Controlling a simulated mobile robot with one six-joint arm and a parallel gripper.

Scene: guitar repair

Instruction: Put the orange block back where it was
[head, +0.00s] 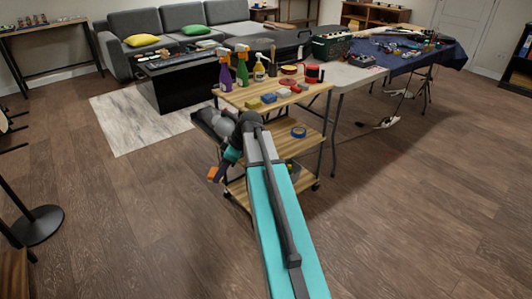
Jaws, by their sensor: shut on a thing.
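The orange block (213,173) is small in the head view, at the end of my arm. My gripper (218,172) points down and left, and it is shut on the block. The block hangs in the air, in the picture just left of the wooden cart. My wrist hides part of the cart's left side. The cart's top shelf (238,98) carries a yellow block (253,104) and a blue block (269,98) near its front edge. The exact gap between the orange block and the cart cannot be told.
A white table (352,77) stands right behind.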

